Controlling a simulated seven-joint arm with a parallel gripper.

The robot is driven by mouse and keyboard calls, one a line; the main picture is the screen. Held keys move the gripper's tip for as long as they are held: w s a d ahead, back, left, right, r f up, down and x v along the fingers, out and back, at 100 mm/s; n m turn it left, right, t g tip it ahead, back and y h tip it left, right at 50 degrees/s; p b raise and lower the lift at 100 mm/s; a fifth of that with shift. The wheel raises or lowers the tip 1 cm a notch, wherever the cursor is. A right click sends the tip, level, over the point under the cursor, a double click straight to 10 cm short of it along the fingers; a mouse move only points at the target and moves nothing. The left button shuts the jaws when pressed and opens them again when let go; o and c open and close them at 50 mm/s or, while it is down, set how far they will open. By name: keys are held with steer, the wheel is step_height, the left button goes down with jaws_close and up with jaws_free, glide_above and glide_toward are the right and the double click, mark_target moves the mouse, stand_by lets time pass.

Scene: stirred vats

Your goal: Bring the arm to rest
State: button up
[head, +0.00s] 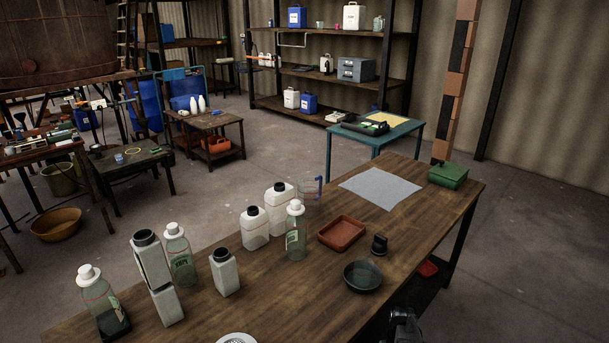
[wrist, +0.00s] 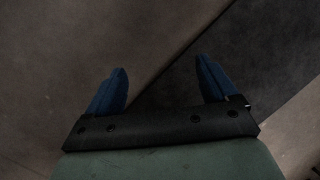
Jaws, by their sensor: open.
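My gripper (wrist: 160,76) shows in the wrist view with its two blue fingers spread well apart and nothing between them. Beyond the fingers is a dim grey-brown surface with darker areas, and no object is near the fingertips. In the head view a dark piece that looks like part of my arm shows at the bottom edge, right of centre, by the near edge of the wooden table (head: 300,300). The fingers cannot be made out there.
The table carries several bottles, including a clear one (head: 295,235), a reddish tray (head: 341,234), a dark dish (head: 363,276), a black stopper-like piece (head: 379,245), a grey sheet (head: 380,187) and a green box (head: 447,175). A teal table (head: 340,141) stands behind. Floor right of the table is clear.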

steer(key=s+a+f+g, duration=0.1)
steer(key=s+a+f, duration=0.2)
steer(key=s, duration=0.7)
steer(key=s+a+f+m+g, duration=0.1)
steer(key=s+a+f, duration=0.2)
steer(key=s, duration=0.7)
steer(key=s+a+f+m+g+h, duration=0.1)
steer(key=s+a+f, duration=0.2)
steer(key=s, duration=0.7)
steer(key=shift+a, duration=0.65)
